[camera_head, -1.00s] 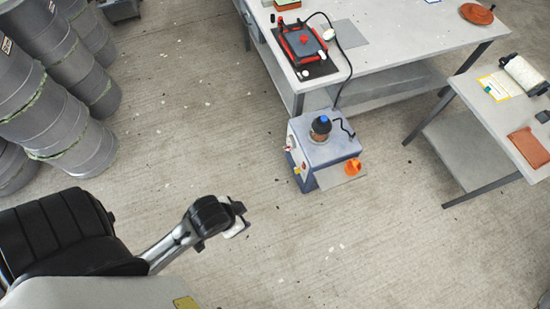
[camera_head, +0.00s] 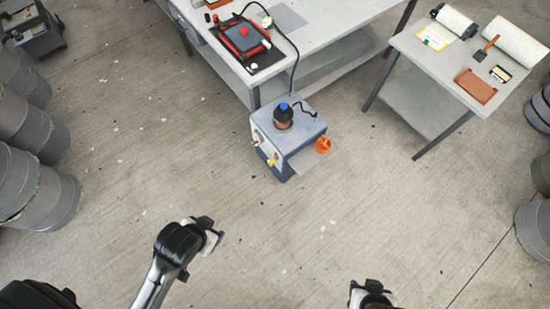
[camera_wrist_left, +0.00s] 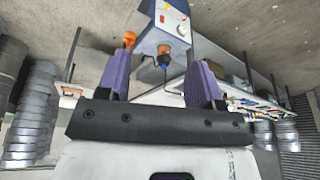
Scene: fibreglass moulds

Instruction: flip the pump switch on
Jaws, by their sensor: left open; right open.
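The pump (camera_head: 290,135) is a blue-grey box on the floor by the table's corner, with a dark, blue-topped jar (camera_head: 283,115) on top. Its left-facing panel carries small red, white and yellow parts. In the left wrist view the pump (camera_wrist_left: 150,42) appears upside down, with a red switch-like part (camera_wrist_left: 162,18) and a white knob on its panel. Whether the switch is on cannot be told. My left gripper (camera_head: 212,236) is in front and left of the pump, apart from it; its purple fingers (camera_wrist_left: 162,82) are spread and empty. My right gripper (camera_head: 370,290) is at the bottom edge, far from the pump.
A grey table (camera_head: 330,22) with a red-and-black device (camera_head: 240,38) stands behind the pump; a cable runs down from it. A smaller table (camera_head: 408,50) with rollers is at right. Grey drums (camera_head: 50,205) stand left, others at the right edge. The floor before the pump is clear.

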